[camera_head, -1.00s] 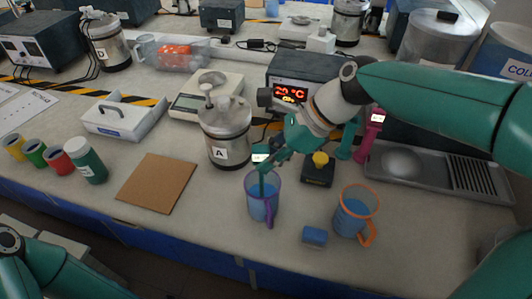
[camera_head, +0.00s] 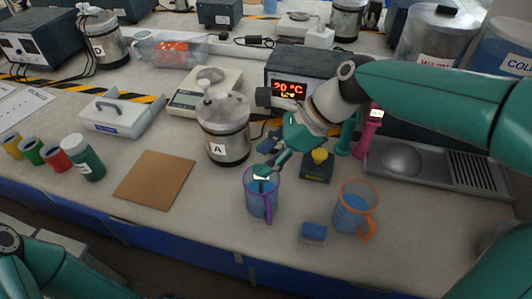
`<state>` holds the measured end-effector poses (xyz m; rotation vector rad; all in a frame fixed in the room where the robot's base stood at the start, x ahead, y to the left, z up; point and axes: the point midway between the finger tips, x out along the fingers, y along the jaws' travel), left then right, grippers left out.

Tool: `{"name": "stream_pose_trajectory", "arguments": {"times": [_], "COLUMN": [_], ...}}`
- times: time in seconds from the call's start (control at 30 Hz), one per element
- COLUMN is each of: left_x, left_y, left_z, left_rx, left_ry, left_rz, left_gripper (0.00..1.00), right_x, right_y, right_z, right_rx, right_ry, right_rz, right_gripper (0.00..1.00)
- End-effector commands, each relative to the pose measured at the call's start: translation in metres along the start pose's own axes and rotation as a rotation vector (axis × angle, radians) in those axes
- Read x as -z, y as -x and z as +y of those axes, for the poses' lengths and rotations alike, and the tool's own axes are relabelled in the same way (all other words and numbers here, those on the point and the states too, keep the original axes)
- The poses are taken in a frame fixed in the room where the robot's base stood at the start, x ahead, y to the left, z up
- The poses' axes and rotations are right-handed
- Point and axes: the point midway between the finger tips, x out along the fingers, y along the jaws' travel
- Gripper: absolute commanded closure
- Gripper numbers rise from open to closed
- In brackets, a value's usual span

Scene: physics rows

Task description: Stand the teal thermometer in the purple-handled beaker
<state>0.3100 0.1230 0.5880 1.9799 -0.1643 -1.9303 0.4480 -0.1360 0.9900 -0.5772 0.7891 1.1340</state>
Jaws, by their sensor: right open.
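The purple-handled beaker (camera_head: 249,198) stands upright near the front of the bench with blue liquid in it. The teal thermometer (camera_head: 262,171) stands in it, its head with a pale display at about rim height. Its stem is hard to make out inside the beaker. My right gripper (camera_head: 268,164) is open right at the thermometer's head, above the beaker's rim; I cannot tell if it touches the head. Of my left arm only links show at the lower left; its gripper is out of view.
An orange-handled beaker (camera_head: 353,214) and a blue block (camera_head: 313,232) stand to the right. Canister A (camera_head: 224,132) stands close behind on the left. A yellow-knobbed black box (camera_head: 317,168) and a magenta thermometer (camera_head: 370,137) are behind right. A cork mat (camera_head: 155,181) lies clear at left.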

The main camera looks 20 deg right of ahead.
Motion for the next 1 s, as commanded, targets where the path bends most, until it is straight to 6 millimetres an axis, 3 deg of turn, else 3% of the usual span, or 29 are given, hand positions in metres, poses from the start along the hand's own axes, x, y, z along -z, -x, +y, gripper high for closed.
{"name": "stream_pose_trajectory", "arguments": {"times": [0.27,0.7,1.0], "left_x": [0.0,0.0,0.0], "left_y": [0.001,0.0,0.0], "left_z": [0.0,0.0,0.0], "left_rx": [0.0,0.0,0.0], "left_ry": [0.0,0.0,0.0], "left_rz": [0.0,0.0,0.0], "left_gripper": [0.6,0.6,0.6], "right_x": [0.0,0.0,0.0], "right_y": [0.021,0.102,0.119], "right_z": [-0.001,-0.003,-0.002], "right_rx": [0.004,0.004,0.0], "right_ry": [-0.001,-0.001,0.0], "right_rz": [-0.001,-0.001,0.0], "right_gripper": [0.51,0.51,0.51]}}
